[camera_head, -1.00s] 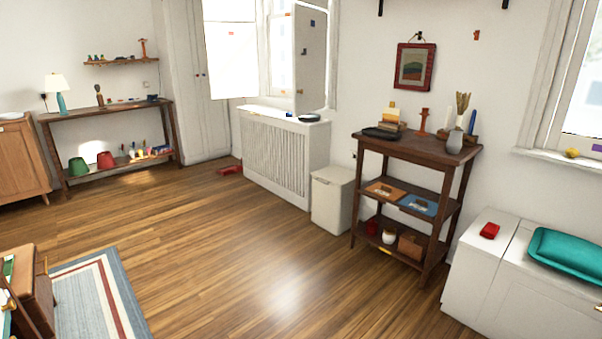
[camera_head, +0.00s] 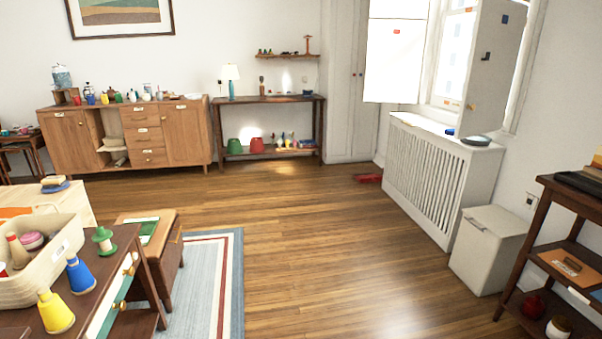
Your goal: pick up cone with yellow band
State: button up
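Several small cones stand on and around a dark wooden table at the lower left. A blue cone (camera_head: 80,277) has a small yellowish part near its top; I cannot tell for certain whether it is a band. A yellow cone (camera_head: 55,314) stands nearer to me, and a green cone (camera_head: 103,241) with a pale middle stands farther back. A beige cone-like thing (camera_head: 18,251) with a reddish top is in the cream basket (camera_head: 62,257). My gripper is not in view.
A low wooden bench (camera_head: 167,253) stands right of the table, on a striped rug (camera_head: 228,290). The wooden floor in the middle is clear. A white bin (camera_head: 488,250) and dark shelf stand (camera_head: 520,275) are on the right. A sideboard (camera_head: 185,140) stands at the back.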

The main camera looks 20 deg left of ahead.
aim_at(58, 318)
jog(key=i+j+u, duration=0.15)
jog(key=u, duration=0.35)
jog(key=i+u, duration=0.25)
jog(key=u, duration=0.2)
jog(key=i+u, duration=0.25)
jog(key=u, duration=0.25)
